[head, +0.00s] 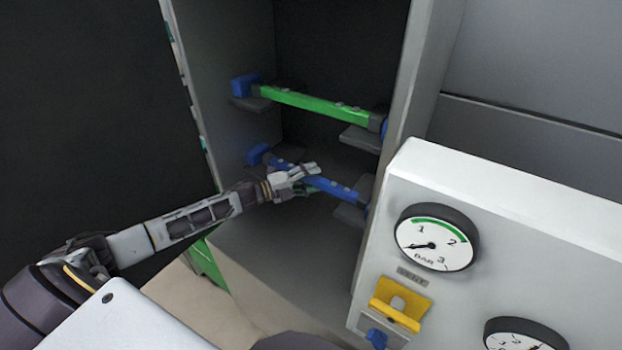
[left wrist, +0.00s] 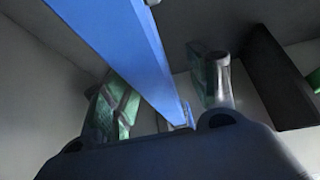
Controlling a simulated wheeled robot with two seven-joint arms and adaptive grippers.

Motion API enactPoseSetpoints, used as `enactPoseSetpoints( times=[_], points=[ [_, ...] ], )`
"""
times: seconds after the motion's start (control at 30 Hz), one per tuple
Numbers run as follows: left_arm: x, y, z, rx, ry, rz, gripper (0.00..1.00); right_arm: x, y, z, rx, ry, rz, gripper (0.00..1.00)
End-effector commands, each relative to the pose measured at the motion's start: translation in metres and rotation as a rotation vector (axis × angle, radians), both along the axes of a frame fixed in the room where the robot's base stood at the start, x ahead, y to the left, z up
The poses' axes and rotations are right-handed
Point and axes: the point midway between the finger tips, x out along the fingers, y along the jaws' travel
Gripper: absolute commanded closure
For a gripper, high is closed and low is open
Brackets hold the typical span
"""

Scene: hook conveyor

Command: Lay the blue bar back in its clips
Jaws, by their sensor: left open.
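The blue bar (head: 334,187) lies across the lower part of the open cabinet, with its ends at the lower pair of dark clips. The left clip (head: 288,155) and the right clip (head: 350,213) show beside its ends. My left gripper (head: 308,180) is at the bar's middle-left and hides part of it. In the left wrist view the bar (left wrist: 125,45) runs between the two open fingers (left wrist: 165,95). I cannot tell whether the bar is fully seated in its clips. My right gripper is not in view.
A green bar (head: 315,104) sits on its own supports above the blue one. The cabinet's right wall (head: 398,110) stands close to the bar ends. A white panel with a gauge (head: 436,238) and a yellow bracket (head: 395,308) is at right front.

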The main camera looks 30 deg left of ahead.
Motion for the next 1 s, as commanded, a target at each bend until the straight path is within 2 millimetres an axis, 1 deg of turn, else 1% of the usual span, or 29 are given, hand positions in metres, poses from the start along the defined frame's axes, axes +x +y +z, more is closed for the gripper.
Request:
enactPoseSetpoints(
  times=[0.1, 0.37, 1.0],
  points=[
    [-0.001, 0.000, -0.002, 0.001, 0.003, 0.001, 0.41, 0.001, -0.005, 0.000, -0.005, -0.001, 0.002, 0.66],
    [-0.005, 0.004, -0.001, 0.000, 0.002, 0.001, 0.41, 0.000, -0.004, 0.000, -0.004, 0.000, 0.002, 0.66],
    [-0.035, 0.028, -0.002, 0.000, 0.003, 0.000, 0.41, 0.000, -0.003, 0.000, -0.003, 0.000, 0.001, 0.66]
  ],
)
